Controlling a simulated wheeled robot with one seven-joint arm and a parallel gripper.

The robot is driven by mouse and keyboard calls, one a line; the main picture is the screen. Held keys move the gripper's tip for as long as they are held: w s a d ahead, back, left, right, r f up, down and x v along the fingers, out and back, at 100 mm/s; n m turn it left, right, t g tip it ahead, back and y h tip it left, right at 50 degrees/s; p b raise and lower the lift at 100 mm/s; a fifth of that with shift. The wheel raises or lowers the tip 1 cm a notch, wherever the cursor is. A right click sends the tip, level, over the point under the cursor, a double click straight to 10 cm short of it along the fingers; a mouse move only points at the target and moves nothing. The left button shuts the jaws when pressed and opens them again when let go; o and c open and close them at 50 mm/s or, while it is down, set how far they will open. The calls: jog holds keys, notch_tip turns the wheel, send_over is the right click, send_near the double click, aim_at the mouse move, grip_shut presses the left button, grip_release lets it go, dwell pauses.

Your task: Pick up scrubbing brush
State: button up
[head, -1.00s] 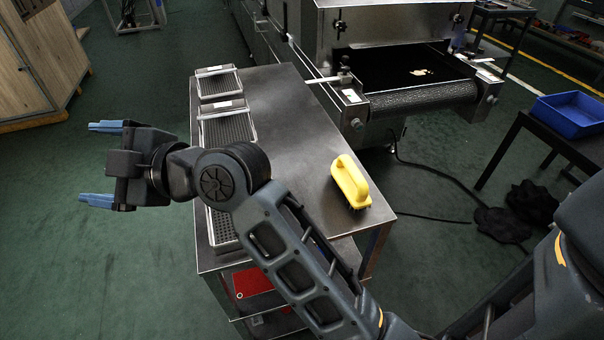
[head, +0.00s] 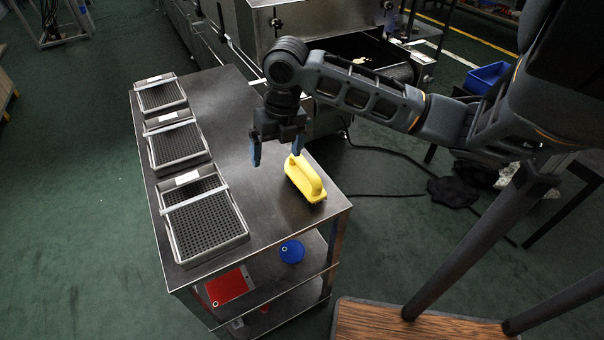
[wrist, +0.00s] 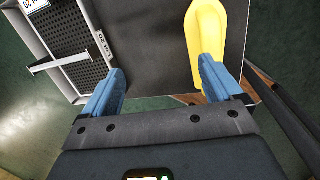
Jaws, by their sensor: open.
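The yellow scrubbing brush (head: 305,180) lies on the steel table top near its right front corner, its arched handle upward. My gripper (head: 275,155) points down over the table, just behind and left of the brush in the head view. Its two blue fingers are wide apart with nothing between them. In the wrist view the brush (wrist: 207,45) is beyond the right fingertip, and part of it is hidden by that finger. The gap between the fingers (wrist: 160,90) shows bare table and floor. I cannot tell whether the right finger touches the brush.
Several grey perforated trays (head: 245,226) line the left side of the steel table (head: 205,85). A red item (head: 230,286) and a blue round item (head: 291,251) sit on the shelf below. A conveyor machine (head: 262,30) stands behind. A blue bin (head: 486,77) is at the right.

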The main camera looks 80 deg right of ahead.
aim_at(304, 163)
jog(key=shift+g, duration=0.7)
jog(key=s, duration=0.1)
jog(key=s+d, duration=0.1)
jog(key=s, duration=0.1)
jog(key=s+d, duration=0.1)
jog(key=shift+s+f, duration=0.35)
jog(key=shift+s, duration=0.05)
jog(key=shift+s+d+f, duration=0.1)
jog(key=shift+s+f, duration=0.1)
jog(key=shift+f, duration=0.35)
jog(key=shift+s+d+f, duration=0.1)
jog(key=shift+s+f, duration=0.1)
jog(key=shift+f, duration=0.35)
jog(key=f, duration=0.2)
jog(key=f+p, duration=0.1)
jog(key=f, duration=0.2)
jog(key=shift+d+f, duration=0.2)
jog(key=shift+f, duration=0.15)
jog(key=c, duration=1.2)
